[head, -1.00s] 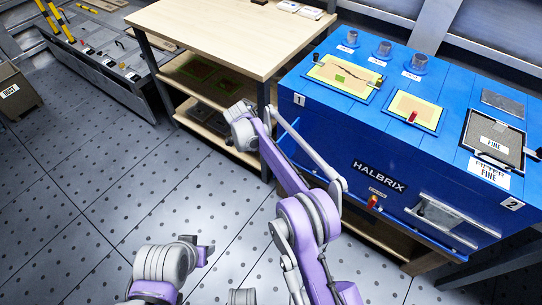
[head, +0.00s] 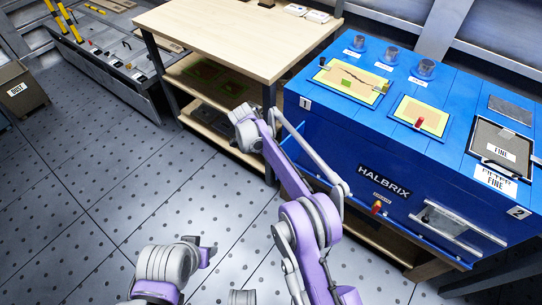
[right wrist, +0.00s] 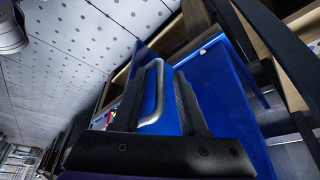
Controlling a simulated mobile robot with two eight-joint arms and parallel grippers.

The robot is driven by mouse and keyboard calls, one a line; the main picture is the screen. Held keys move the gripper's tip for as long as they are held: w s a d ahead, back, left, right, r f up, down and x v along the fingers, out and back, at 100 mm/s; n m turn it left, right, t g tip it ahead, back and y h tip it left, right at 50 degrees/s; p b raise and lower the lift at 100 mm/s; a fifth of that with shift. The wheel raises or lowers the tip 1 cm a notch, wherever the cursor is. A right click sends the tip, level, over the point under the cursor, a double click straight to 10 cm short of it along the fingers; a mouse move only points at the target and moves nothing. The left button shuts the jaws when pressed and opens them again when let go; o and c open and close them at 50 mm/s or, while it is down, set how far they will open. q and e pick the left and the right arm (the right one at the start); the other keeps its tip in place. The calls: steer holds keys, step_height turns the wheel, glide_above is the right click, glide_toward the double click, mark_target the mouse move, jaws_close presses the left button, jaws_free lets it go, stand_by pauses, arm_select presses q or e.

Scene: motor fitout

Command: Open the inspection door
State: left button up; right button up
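The blue HALBRIX machine (head: 330,135) stands at the right of the head view. A blue panel (head: 293,152) shows beside its left end, partly hidden by my right arm. In the right wrist view, a grey U-shaped handle (right wrist: 157,90) stands on a blue panel (right wrist: 172,122), which I take for the inspection door. My right gripper (right wrist: 158,85) has its two dark fingers apart, with the handle in view between them. I cannot tell whether they touch it. My left gripper (head: 208,251) is low over the floor, away from the machine; its fingers are unclear.
A wooden bench (head: 235,40) with lower shelves stands left of the machine, close to my right wrist. A grey bin (head: 20,92) and a low grey unit (head: 105,75) are at the far left. The perforated floor (head: 110,190) is clear on the left.

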steer(key=shift+r, duration=0.15)
steer(key=p+v, duration=0.2)
steer(key=v, duration=0.8)
steer(key=shift+a+r, duration=0.2)
steer(key=shift+r, duration=0.05)
steer(key=shift+s, duration=0.1)
